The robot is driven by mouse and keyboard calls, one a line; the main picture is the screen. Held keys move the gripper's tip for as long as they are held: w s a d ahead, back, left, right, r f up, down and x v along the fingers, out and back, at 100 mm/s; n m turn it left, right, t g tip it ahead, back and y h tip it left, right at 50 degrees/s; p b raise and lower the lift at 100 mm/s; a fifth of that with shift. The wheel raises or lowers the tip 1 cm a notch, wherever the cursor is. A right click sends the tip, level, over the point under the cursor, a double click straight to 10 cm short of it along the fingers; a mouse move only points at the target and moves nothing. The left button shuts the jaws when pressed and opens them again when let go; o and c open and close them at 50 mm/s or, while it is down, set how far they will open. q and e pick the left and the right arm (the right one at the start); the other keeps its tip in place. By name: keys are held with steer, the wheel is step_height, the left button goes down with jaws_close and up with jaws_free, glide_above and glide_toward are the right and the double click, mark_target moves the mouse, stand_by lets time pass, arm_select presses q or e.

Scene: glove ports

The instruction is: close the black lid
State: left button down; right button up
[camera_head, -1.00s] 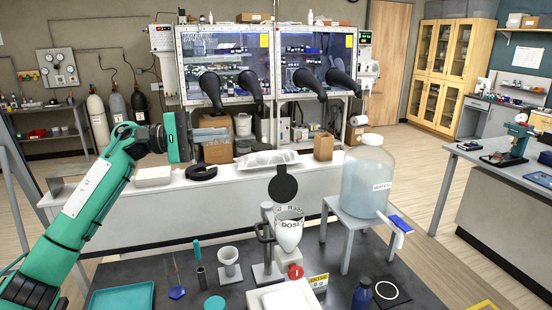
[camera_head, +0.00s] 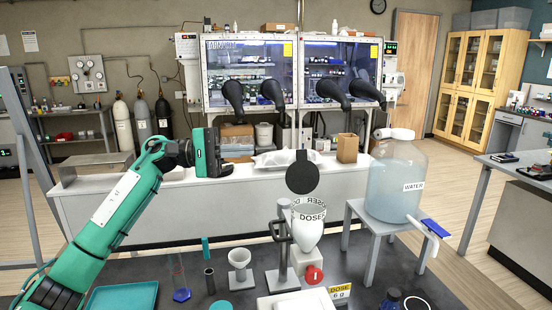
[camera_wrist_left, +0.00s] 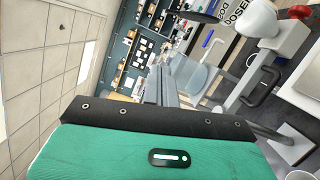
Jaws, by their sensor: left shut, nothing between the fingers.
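The black lid (camera_head: 302,172) is a round flat disc with a short tab. It stands upright, open, above the rim of the white cup marked DOSE (camera_head: 307,230), which sits on a grey stand. In the left wrist view the lid (camera_wrist_left: 199,17) is a dark thin shape at the top, beside the cup (camera_wrist_left: 256,18). My left gripper (camera_head: 216,152) is left of the lid and a little higher in the picture, apart from it. It is shut and empty; its fingers (camera_wrist_left: 160,86) also show in the wrist view. My right gripper is not in view.
A large WATER jug (camera_head: 396,183) on a small grey stand is right of the cup. A red knob (camera_head: 314,275) is below the cup. A small white funnel cup (camera_head: 240,262) and a teal tray (camera_head: 124,297) are at the front left. A white bench (camera_head: 240,205) lies behind.

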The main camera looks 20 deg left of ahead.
mark_target(302, 172)
arm_select(q)
steer(key=d+r+p, duration=0.1)
steer(key=d+p, duration=0.7)
steer(key=d, duration=0.3)
steer(key=shift+d+r, duration=0.2)
steer(key=shift+r, duration=0.1)
